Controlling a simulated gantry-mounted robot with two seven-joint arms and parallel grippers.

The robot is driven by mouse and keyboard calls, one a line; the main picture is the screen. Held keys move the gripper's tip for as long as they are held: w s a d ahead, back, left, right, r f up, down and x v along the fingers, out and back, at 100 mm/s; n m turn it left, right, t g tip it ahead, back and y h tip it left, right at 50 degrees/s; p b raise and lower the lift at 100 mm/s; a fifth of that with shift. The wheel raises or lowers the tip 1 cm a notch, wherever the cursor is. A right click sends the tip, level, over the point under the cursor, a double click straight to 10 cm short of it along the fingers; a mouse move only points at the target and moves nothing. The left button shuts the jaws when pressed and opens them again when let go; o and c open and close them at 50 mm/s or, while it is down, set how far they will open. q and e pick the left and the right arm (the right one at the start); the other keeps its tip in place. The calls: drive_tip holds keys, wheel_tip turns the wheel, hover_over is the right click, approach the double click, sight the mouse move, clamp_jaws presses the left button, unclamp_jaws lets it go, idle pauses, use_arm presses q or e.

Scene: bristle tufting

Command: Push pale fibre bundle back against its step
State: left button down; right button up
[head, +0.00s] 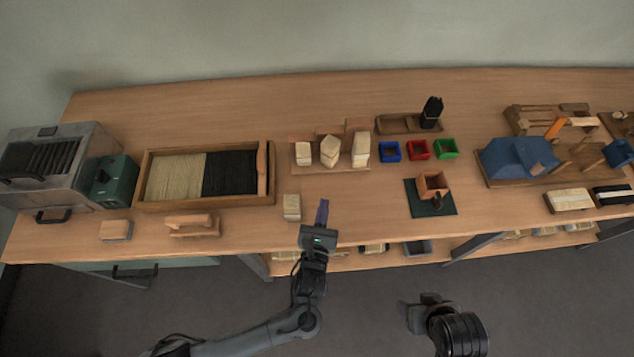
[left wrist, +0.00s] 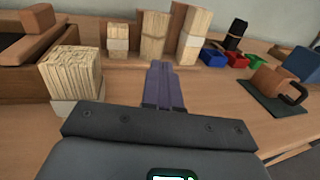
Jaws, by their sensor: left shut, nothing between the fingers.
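A stepped wooden stand (head: 325,169) near the bench's middle bears three pale fibre bundles: a left one (head: 303,153), a middle one (head: 330,151) and a right one (head: 361,149). They stand upright, also in the left wrist view: left (left wrist: 117,38), middle (left wrist: 153,35), right (left wrist: 192,36). Another pale bundle with a white band (head: 292,207) stands alone on the bench before the stand; it is large at left in the left wrist view (left wrist: 72,75). My left gripper (head: 322,208) is shut and empty, right of this lone bundle, its fingers pointing toward the stand. My right gripper (head: 425,303) is low, off the bench.
A tray of pale and black fibre (head: 205,203) lies left. Blue (head: 390,151), red (head: 419,149) and green (head: 446,148) bins stand right of the stand. A brown block on a dark green mat (head: 418,209) lies farther right. Bench is clear between stand and mat.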

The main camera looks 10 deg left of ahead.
use_arm(q)
drive_tip(key=b, duration=0.4)
approach(332, 156)
drive_tip(key=w, duration=0.5)
drive_tip(key=shift+w+d, duration=0.2)
drive_tip(key=shift+w, duration=0.75)
